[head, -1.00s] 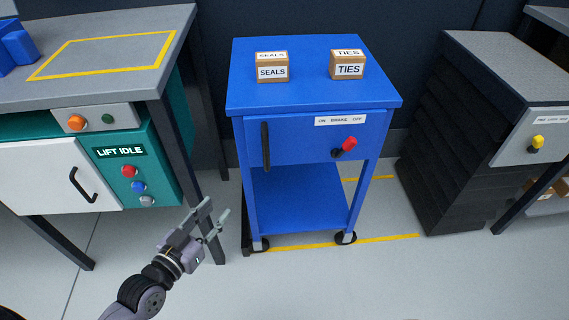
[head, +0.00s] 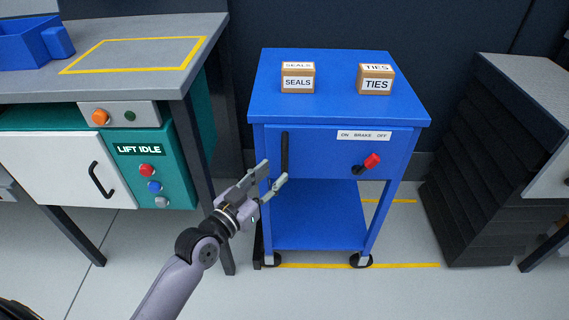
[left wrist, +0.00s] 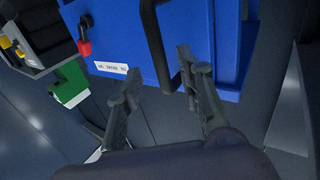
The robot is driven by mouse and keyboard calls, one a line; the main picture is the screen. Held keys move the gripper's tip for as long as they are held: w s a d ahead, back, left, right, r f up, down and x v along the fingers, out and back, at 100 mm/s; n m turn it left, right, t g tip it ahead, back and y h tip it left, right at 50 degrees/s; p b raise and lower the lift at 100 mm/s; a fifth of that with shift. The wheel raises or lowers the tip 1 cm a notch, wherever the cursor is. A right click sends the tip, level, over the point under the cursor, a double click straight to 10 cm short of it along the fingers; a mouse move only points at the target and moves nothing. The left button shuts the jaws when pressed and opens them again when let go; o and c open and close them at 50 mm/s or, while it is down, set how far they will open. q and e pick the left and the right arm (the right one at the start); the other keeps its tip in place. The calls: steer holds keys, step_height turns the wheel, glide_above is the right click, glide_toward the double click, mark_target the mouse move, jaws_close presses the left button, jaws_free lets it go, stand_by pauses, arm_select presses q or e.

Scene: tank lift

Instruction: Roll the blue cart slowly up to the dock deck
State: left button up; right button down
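The blue cart (head: 340,150) stands on casters in the middle of the head view, with a dark vertical handle (head: 284,155) on its front left. Its red brake knob (head: 371,161) points up and right, toward the OFF end of the brake label (head: 363,135). My left gripper (head: 273,175) is open in front of the handle. In the left wrist view, the handle (left wrist: 157,50) lies ahead of and between the spread fingers (left wrist: 160,88); contact cannot be told. My right gripper is not in view. Which surface is the dock deck is unclear.
SEALS (head: 298,78) and TIES (head: 376,80) boxes stand on the cart. Left is a grey bench (head: 140,25) with a yellow outline, a blue bin (head: 28,43) and a "LIFT IDLE" panel (head: 139,149). Right is a black ribbed stand (head: 470,190). Yellow floor lines (head: 400,265) run beneath.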

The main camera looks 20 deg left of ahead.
mark_target(283, 165)
arm_select(q)
steer(key=x, duration=0.6)
steer(key=shift+c, duration=0.2)
jaws_close()
stand_by(0.6)
